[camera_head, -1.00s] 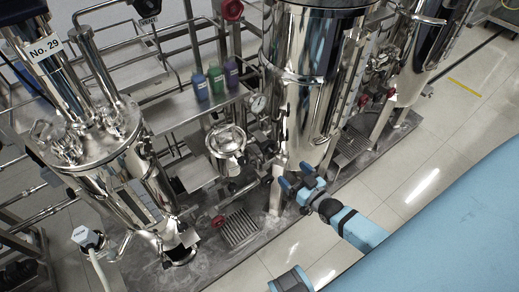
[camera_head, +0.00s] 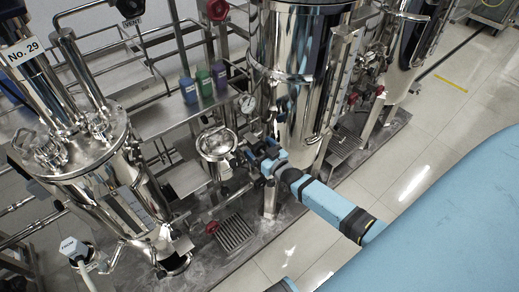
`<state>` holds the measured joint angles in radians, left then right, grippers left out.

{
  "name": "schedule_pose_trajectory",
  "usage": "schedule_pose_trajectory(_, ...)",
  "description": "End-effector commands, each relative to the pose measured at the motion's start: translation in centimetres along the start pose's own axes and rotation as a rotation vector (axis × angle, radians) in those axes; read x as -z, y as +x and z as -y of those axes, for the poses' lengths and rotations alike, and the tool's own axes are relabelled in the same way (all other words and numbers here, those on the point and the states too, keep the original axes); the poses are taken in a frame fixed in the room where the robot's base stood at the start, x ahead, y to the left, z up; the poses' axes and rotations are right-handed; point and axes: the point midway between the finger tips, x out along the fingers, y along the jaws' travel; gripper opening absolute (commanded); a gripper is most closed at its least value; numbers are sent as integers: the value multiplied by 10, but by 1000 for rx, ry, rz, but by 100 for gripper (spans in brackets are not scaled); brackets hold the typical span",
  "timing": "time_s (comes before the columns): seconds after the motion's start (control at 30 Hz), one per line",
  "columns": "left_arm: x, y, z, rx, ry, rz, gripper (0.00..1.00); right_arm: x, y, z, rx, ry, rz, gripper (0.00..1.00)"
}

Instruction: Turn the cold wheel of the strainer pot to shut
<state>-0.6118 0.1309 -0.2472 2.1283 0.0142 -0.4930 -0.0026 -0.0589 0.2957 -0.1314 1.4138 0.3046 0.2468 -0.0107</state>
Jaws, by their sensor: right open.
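A small steel pot with a round lid (camera_head: 217,143), which looks like the strainer pot, stands mid-picture on the skid, left of the tall steel vessel. No wheel readable as its cold wheel shows; I cannot tell whether one is hidden by my gripper. A red wheel (camera_head: 212,227) sits low on the pipework below the pot. My right gripper (camera_head: 250,152) is open, just right of the pot and in front of the tall vessel's lower side. I cannot tell whether it touches anything. My left gripper is out of view.
The tall vessel (camera_head: 290,80) stands behind my right gripper. A pressure gauge (camera_head: 247,103) is above it. Three coloured bottles (camera_head: 203,84) stand on a shelf. Another vessel (camera_head: 85,155) is at left. A red wheel (camera_head: 218,9) is high up. Open floor (camera_head: 420,160) lies right.

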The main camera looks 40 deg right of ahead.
Motion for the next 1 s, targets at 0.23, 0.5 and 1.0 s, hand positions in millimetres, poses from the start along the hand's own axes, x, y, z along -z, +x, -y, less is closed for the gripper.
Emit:
schedule_pose_trajectory(0.23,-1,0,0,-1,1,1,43,0,2,0,0,0,0,87)
schedule_pose_trajectory(0.5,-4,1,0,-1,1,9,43,0,2,0,0,0,0,39)
schedule_pose_trajectory(1.0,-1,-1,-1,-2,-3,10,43,1,1,0,1,125,0,39)
